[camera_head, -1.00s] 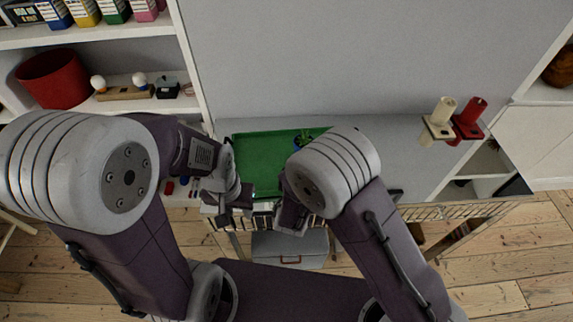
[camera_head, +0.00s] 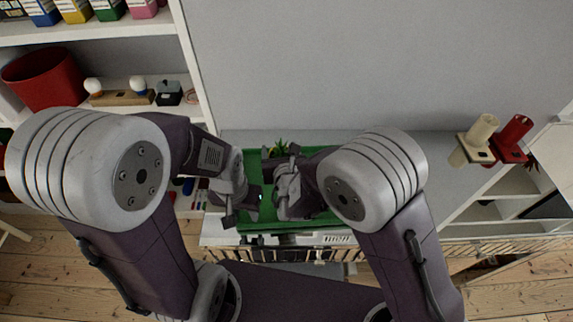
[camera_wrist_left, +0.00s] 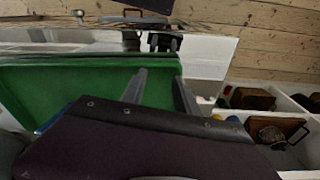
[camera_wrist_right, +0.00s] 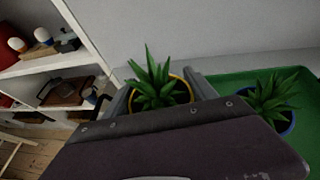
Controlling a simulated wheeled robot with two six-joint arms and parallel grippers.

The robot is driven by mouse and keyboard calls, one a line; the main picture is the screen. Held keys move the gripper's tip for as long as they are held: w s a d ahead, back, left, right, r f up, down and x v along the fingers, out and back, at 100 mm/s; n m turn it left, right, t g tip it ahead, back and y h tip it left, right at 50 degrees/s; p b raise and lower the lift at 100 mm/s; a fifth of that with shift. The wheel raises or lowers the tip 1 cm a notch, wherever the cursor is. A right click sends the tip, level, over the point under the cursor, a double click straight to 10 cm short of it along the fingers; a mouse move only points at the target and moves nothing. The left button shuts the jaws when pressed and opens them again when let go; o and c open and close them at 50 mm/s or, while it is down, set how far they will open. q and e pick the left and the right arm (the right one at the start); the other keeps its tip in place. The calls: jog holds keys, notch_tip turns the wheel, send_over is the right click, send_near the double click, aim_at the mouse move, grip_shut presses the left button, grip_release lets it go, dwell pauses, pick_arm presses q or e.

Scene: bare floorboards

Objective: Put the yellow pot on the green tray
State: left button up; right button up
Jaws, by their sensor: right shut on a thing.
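The yellow pot (camera_wrist_right: 181,86) holds a spiky green plant and sits between the fingers of my right gripper (camera_wrist_right: 160,92), which is shut on it. In the head view my right gripper (camera_head: 283,192) is over the green tray (camera_head: 335,225); its own body hides the pot there. The tray also shows in the right wrist view (camera_wrist_right: 232,87) and the left wrist view (camera_wrist_left: 35,90). I cannot tell whether the pot touches the tray. My left gripper (camera_head: 245,210) is at the tray's left side, its fingers (camera_wrist_left: 160,88) apart and empty.
A blue pot (camera_wrist_right: 288,128) with a similar plant stands on the tray. One plant (camera_head: 279,148) shows at the tray's back in the head view. Shelves (camera_head: 165,85) stand at left. Cream (camera_head: 480,132) and red (camera_head: 513,135) holders are at right.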

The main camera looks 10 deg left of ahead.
pick_arm(q)
jog(key=shift+s+d+f, duration=0.1)
jog(key=shift+s, duration=0.1)
pick_arm(e)
jog(key=f, duration=0.3)
jog(key=shift+s+d+f, duration=0.1)
jog(key=shift+s+f, duration=0.1)
jog(key=shift+f, duration=0.15)
pick_arm(q)
jog(key=shift+w, duration=0.15)
pick_arm(e)
jog(key=shift+w+f, duration=0.1)
jog(key=shift+f, duration=0.1)
pick_arm(q)
jog(key=shift+f+b, duration=0.1)
jog(key=shift+b, duration=0.25)
jog(key=shift+f, duration=0.15)
pick_arm(e)
jog(key=shift+f, duration=0.15)
jog(key=o, duration=1.9)
